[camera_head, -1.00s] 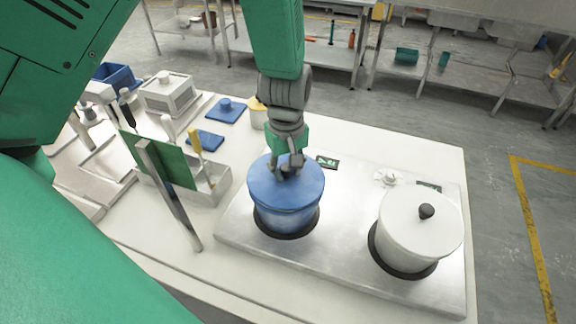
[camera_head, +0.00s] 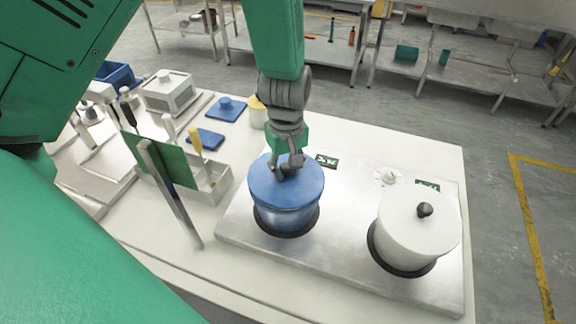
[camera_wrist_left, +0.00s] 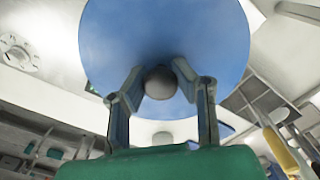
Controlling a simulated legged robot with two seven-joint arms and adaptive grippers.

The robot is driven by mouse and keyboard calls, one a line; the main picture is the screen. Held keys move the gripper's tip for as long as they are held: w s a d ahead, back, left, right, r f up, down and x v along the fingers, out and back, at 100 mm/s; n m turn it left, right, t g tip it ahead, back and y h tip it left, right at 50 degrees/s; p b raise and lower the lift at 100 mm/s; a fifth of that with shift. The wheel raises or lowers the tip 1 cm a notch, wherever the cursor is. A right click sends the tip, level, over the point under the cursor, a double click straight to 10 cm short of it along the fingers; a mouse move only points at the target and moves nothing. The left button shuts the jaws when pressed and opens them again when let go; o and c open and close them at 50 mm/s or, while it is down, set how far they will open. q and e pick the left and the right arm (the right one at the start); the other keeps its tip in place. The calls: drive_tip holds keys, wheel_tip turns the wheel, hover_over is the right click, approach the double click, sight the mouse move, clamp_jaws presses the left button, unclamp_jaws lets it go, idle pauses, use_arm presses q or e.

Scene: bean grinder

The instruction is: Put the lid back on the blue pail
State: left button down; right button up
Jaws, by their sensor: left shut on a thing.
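The blue pail (camera_head: 286,217) stands on a black ring on the metal plate. Its blue lid (camera_head: 264,186) lies over the pail's top and looks level. I cannot tell whether it is fully seated. My left gripper (camera_head: 287,170) reaches down from above and is shut on the lid's knob. In the left wrist view the blue lid (camera_wrist_left: 165,35) fills the top, and its dark round knob (camera_wrist_left: 160,82) sits between the two fingers. My right gripper is not in view.
A white pot (camera_head: 413,235) with a black-knobbed lid stands to the right on the same metal plate (camera_head: 340,250). The table's right front is clear.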

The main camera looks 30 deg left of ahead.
use_arm(q)
drive_tip(key=c, duration=1.2)
unclamp_jaws()
drive_tip(key=shift+o, duration=0.3)
drive_tip(key=o, duration=0.4)
drive_tip(key=shift+r+p, duration=2.45)
drive_tip(key=shift+p, duration=0.05)
drive_tip(key=shift+r+p, duration=0.3)
drive_tip(key=shift+r, duration=0.75)
clamp_jaws()
